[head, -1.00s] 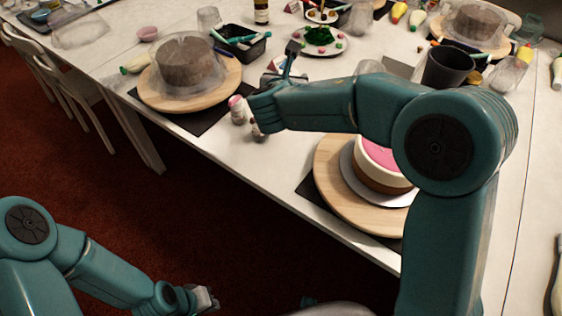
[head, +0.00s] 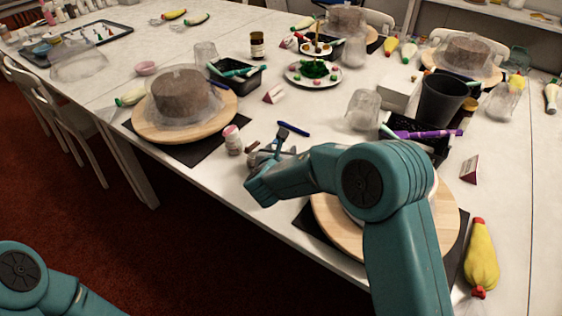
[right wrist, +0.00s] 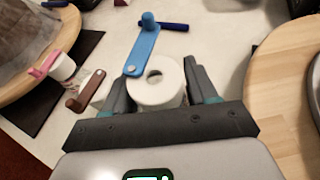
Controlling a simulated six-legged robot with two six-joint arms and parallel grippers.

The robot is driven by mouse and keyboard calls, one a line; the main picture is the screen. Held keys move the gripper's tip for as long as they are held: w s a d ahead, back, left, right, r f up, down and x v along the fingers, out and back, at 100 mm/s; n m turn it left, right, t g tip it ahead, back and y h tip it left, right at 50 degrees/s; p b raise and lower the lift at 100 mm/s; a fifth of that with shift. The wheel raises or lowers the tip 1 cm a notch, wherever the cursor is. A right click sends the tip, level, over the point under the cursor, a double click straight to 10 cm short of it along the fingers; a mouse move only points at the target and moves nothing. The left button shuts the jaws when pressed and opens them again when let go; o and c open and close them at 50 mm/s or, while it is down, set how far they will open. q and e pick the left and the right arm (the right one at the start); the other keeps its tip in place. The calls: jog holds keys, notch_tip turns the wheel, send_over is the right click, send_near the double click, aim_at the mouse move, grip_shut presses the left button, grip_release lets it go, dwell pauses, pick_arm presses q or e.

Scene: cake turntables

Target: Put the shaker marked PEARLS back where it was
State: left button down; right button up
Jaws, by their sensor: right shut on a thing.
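My right gripper (right wrist: 157,82) is shut on a white round container with a hole in its top (right wrist: 147,94), seen from above in the right wrist view. No lettering on it can be read. In the head view my right gripper (head: 267,155) is over the table near its front edge, and the held container is mostly hidden. A white shaker with a pink lid (head: 233,140) stands just left of it, apart from it; it also shows in the right wrist view (right wrist: 58,66). Its marking is unreadable. My left gripper is out of view.
A wooden turntable (head: 150,128) with a covered brown cake is left of the gripper; another wooden turntable (head: 335,222) is right. A dark blue pen-like item (head: 293,129) lies just behind.

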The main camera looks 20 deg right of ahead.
notch_tip(320, 180, down, 4)
jog(key=shift+r, duration=0.25)
jog(key=shift+f+b, duration=0.25)
jog(key=shift+b, duration=0.15)
jog(key=o, duration=1.3)
jog(key=shift+r, duration=0.1)
jog(key=shift+r, duration=0.1)
